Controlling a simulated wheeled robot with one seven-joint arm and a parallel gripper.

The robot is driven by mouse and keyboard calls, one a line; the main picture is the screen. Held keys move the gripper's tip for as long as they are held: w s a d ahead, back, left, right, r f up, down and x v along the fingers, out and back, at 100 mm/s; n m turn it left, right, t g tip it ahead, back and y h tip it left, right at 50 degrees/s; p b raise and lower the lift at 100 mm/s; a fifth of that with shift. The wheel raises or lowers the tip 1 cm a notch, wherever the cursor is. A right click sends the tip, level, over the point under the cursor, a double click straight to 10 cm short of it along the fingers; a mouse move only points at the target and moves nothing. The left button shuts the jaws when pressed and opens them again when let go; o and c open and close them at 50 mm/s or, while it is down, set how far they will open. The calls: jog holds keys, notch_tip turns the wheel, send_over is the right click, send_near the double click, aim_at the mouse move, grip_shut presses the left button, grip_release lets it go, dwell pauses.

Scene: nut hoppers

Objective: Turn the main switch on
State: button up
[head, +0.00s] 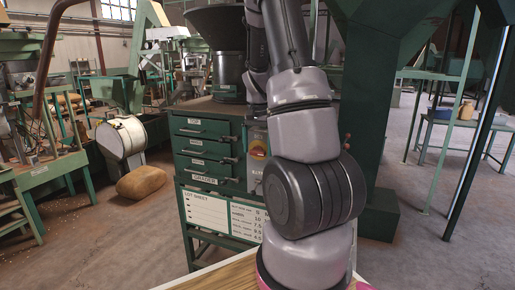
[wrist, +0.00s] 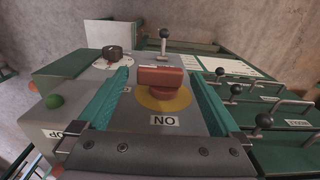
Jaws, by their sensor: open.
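The main switch is a red handle (wrist: 160,78) on a yellow disc (wrist: 180,101), set on a grey panel. In the wrist view its bar lies across the picture, left to right. A label (wrist: 164,121) with the letters of ON, turned over, sits just below the disc. My gripper (wrist: 158,76) is open, with one teal finger on each side of the handle. I cannot tell whether either finger touches it. In the head view the switch (head: 258,153) shows partly behind my arm, and my gripper is hidden there.
A green button (wrist: 54,101) and a black knob (wrist: 112,52) share the panel. A black-balled lever (wrist: 164,38) stands beyond the switch. Drawers with several ball-ended handles (wrist: 264,120) are at right. In the head view the green drawer cabinet (head: 203,126) stands beside a green hopper frame (head: 375,90).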

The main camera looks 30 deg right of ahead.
aim_at(252, 150)
jog(key=c, duration=1.3)
jog(key=shift+w+a, duration=0.1)
jog(key=shift+a, duration=0.05)
jog(key=g+h, duration=0.2)
jog(key=g, duration=0.1)
jog(key=shift+w+a+h, duration=0.25)
jog(key=shift+w+h, duration=0.1)
jog(key=shift+h, duration=0.05)
jog(key=g+h, duration=0.2)
jog(key=g, duration=0.1)
jog(key=w+g+h, duration=0.1)
jog(key=shift+a+f+g, duration=0.3)
jog(key=shift+a+g, duration=0.05)
jog(key=shift+g, duration=0.05)
jog(key=g+h, duration=0.3)
jog(key=shift+w+a+f, duration=0.2)
jog(key=shift+f, duration=0.15)
jog(key=shift+w+a+f+g+h, duration=0.15)
jog(key=shift+g+h, duration=0.4)
jog(key=shift+g, duration=0.3)
jog(key=shift+s+d+f+g+h, duration=0.15)
jog(key=shift+g+h, duration=0.4)
jog(key=shift+g, duration=0.3)
jog(key=shift+a, duration=0.1)
